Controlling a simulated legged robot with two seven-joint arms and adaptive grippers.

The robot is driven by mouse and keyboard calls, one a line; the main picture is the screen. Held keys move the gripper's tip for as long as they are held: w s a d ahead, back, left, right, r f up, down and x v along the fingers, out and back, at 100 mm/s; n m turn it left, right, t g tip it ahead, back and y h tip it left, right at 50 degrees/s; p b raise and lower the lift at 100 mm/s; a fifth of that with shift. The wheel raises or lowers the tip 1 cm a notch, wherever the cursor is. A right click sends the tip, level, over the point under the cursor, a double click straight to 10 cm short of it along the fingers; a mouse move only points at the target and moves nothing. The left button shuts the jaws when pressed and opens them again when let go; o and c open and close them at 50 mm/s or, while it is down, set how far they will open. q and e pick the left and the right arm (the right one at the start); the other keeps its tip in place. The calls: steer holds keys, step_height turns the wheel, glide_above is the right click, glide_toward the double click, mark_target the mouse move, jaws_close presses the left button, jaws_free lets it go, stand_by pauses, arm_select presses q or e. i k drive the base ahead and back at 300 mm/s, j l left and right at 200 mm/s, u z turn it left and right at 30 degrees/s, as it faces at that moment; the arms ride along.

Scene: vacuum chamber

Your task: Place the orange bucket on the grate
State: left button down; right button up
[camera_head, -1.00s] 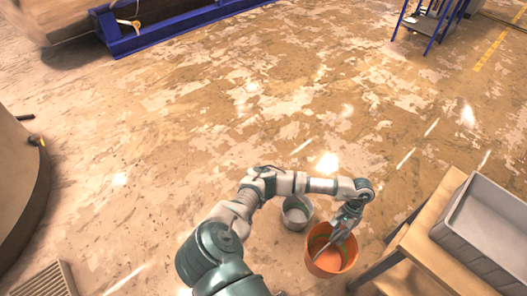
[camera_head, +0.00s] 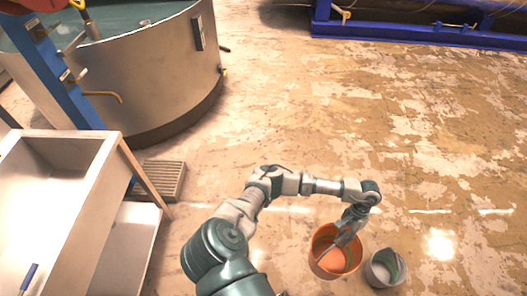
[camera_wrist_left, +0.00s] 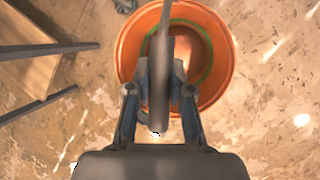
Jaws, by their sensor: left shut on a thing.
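The orange bucket (camera_head: 323,266) hangs upright under my left gripper (camera_head: 346,238) in the head view. My left gripper is shut on the bucket's handle; in the left wrist view the grey handle runs between the fingers (camera_wrist_left: 160,90), with the orange bucket (camera_wrist_left: 128,52) beyond. The gap between bucket and floor is hard to judge. The grate (camera_head: 163,181) is a slatted rectangle on the floor at the left, beside the big round tank. It is well left of and behind the bucket, and nothing lies on it. My right gripper is not visible.
A grey bucket (camera_head: 381,271) stands just right of the orange one. A sink bench (camera_head: 105,165) fills the left front, close to the grate. The round metal tank (camera_head: 150,85) stands behind the grate. The floor between bucket and grate is clear.

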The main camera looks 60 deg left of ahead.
mark_target(159, 177)
steer(key=j+u, duration=0.1)
steer(key=u, duration=0.3)
steer(key=i+j+u, duration=0.1)
steer(key=u, duration=0.75)
steer(key=i+u, duration=0.15)
steer(key=u, duration=0.25)
steer(key=i+u, duration=0.25)
steer(key=u, duration=0.15)
steer(key=i+u, duration=0.25)
steer(key=u, duration=0.15)
steer(key=i+l+u, duration=0.1)
steer(key=i+u, duration=0.15)
steer(key=u, duration=0.2)
steer(key=i+l+u, duration=0.15)
steer(key=u, duration=0.25)
steer(key=i+l+u, duration=0.25)
steer(key=i+l, duration=0.2)
steer(key=l, duration=0.2)
steer(key=i+l+u, duration=0.15)
steer(key=l, duration=0.2)
steer(key=i+l+u, duration=0.1)
steer(key=l, duration=0.3)
steer(key=i+l+u, duration=0.15)
steer(key=i+l, duration=0.15)
steer(key=l, duration=0.1)
